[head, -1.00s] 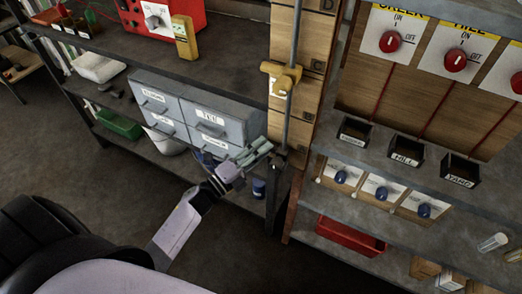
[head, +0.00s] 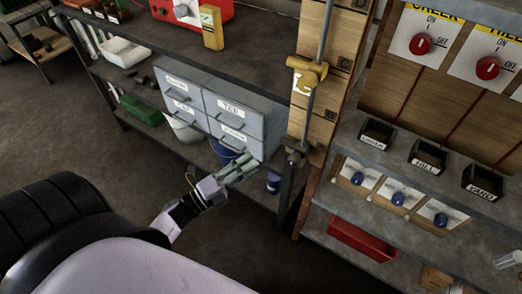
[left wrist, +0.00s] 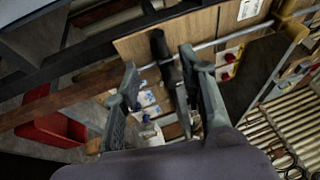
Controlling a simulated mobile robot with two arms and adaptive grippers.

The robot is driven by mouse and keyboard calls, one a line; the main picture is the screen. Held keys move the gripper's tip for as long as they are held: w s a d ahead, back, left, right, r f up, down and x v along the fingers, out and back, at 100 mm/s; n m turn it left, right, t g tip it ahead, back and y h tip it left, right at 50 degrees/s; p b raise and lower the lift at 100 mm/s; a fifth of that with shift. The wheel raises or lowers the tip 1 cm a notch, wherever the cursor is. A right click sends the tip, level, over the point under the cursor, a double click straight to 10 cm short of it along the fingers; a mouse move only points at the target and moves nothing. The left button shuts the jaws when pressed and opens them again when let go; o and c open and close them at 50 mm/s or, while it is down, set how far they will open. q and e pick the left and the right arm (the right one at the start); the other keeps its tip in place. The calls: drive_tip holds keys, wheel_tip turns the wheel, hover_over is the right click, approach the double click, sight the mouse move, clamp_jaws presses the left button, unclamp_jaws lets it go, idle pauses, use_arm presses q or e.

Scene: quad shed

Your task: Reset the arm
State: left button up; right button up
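My left gripper (head: 245,165) is at the end of my left arm in the head view, in front of the lower right drawer of the grey drawer cabinet (head: 172,92). It is left of the wooden post (head: 312,120). In the left wrist view the two fingers of my left gripper (left wrist: 160,72) stand apart with nothing held between them. A dark fitting and a metal rod (left wrist: 215,42) show beyond the fingertips. My right gripper is not in view.
A yellow clamp (head: 306,72) sits on a vertical rod along the post. To the right are shelves with small black bins (head: 428,157), switch panels and a red tray (head: 362,240). Open floor lies in front.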

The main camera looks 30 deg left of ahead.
use_arm(q)
drive_tip(key=shift+s+a, duration=0.25)
drive_tip(key=shift+s, duration=0.2)
drive_tip(key=shift+f, duration=0.1)
drive_tip(key=s+a+f+n+g+y+p, duration=0.1)
drive_tip(key=s+f+n+g+y, duration=0.25)
drive_tip(key=f+n, duration=0.6)
drive_tip(key=s+f+n+g+y+p, duration=0.1)
drive_tip(key=s+f+n+g+y, duration=0.2)
drive_tip(key=f, duration=1.2)
drive_tip(key=s+d+f+n+g, duration=0.1)
drive_tip(key=s+f+n+g, duration=0.2)
drive_tip(key=s, duration=0.6)
drive_tip(key=s+d+f+n+g+y+p, duration=0.1)
drive_tip(key=s+d+f+n+g, duration=0.1)
drive_tip(key=s+f, duration=0.6)
drive_tip(key=s+d+f+n+g+y+p, duration=0.1)
drive_tip(key=s+f+n+g, duration=0.3)
drive_tip(key=s, duration=0.5)
drive_tip(key=shift+s+d+f+g, duration=0.4)
drive_tip(key=shift+d+f+g, duration=0.35)
drive_tip(key=shift+f+g, duration=0.15)
